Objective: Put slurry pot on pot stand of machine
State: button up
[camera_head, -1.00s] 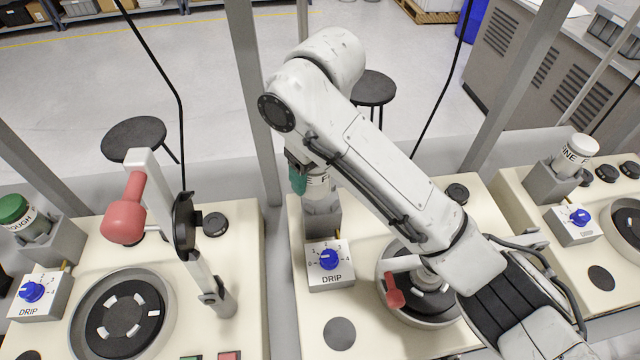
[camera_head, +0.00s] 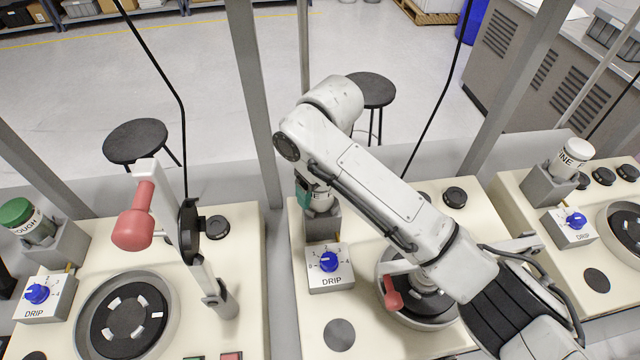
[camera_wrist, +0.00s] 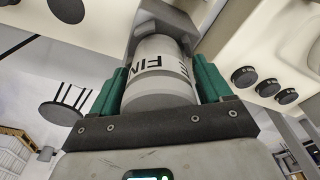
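The slurry pot is a white cylinder with a grey band and dark lettering starting "FIN" in the wrist view (camera_wrist: 160,70). My gripper (camera_wrist: 160,92) has a green finger on each side of it and appears shut on it. In the head view, my gripper (camera_head: 303,192) and the pot (camera_head: 321,203) are at the middle machine, partly hidden by my arm. The grey pot stand (camera_head: 322,226) is right under the pot there, and its angled walls show behind the pot in the wrist view (camera_wrist: 172,14). Whether the pot bears on the stand cannot be told.
A drip box with a blue knob (camera_head: 329,262) is just in front of the stand. A red-handled arm (camera_head: 392,294) and round plate lie to its right. Neighbouring machines hold a green-capped pot (camera_head: 17,212) and a white pot (camera_head: 572,157). A grey post (camera_head: 255,110) rises close by on the left.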

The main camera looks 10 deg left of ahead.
jog(key=shift+o, duration=1.1)
jog(key=shift+r, duration=0.15)
jog(key=r, duration=0.6)
jog(key=d+r+b, duration=0.1)
jog(key=r, duration=0.3)
jog(key=shift+s+r, duration=0.1)
jog(key=shift+s, duration=0.25)
jog(key=shift+s+r, duration=0.1)
jog(key=shift+r, duration=0.65)
jog(key=shift+f, duration=0.1)
